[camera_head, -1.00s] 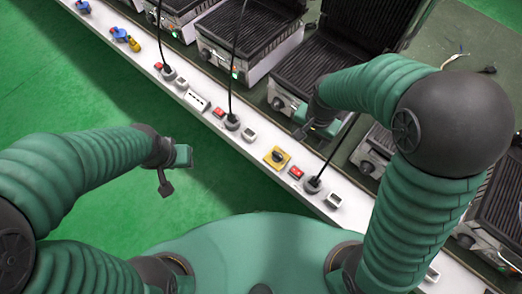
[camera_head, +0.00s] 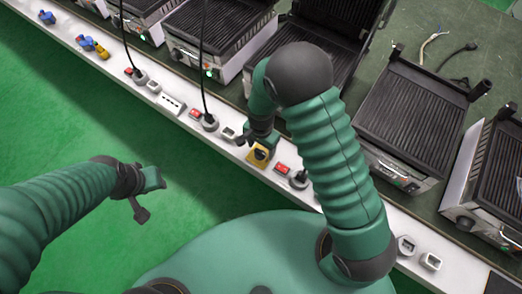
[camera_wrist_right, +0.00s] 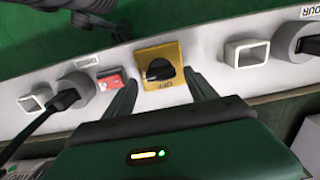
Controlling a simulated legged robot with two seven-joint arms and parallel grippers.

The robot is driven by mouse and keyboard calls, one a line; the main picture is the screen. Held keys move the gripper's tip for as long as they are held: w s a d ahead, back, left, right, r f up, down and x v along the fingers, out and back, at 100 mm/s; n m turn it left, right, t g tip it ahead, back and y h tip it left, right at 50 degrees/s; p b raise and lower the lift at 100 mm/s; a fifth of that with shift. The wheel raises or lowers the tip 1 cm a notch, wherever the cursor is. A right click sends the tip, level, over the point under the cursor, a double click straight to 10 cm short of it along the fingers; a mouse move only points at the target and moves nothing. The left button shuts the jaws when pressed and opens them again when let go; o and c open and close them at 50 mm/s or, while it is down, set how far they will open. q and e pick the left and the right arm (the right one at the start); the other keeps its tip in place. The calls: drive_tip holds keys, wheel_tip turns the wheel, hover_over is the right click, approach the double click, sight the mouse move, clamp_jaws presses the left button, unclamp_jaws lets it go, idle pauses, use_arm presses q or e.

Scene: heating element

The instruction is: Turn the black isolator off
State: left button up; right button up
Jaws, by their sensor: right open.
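The black isolator is a black rotary knob (camera_wrist_right: 158,70) on a square yellow plate (camera_head: 251,161) set in the white strip. In the right wrist view the plate (camera_wrist_right: 147,52) shows between the fingertips, with letters that seem to read OFF by its lower edge. My right gripper (camera_wrist_right: 162,82) is open, one finger on each side of the knob. It hangs just over the isolator in the head view (camera_head: 260,139). I cannot tell whether it touches the knob. My left gripper (camera_head: 146,196) is over the green floor, far from the strip; its jaw opening is unclear.
A red switch (camera_head: 283,169) and a grey socket with a black plug (camera_head: 299,179) sit close to the isolator.

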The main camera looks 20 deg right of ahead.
drive_tip(key=shift+f, duration=0.7)
drive_tip(key=shift+a+f, duration=0.1)
drive_tip(key=shift+f, duration=0.1)
drive_tip(key=shift+a, duration=0.2)
drive_tip(key=shift+d, duration=0.15)
drive_tip(key=c, duration=1.4)
use_arm(q)
drive_tip(key=shift+a+f, duration=0.2)
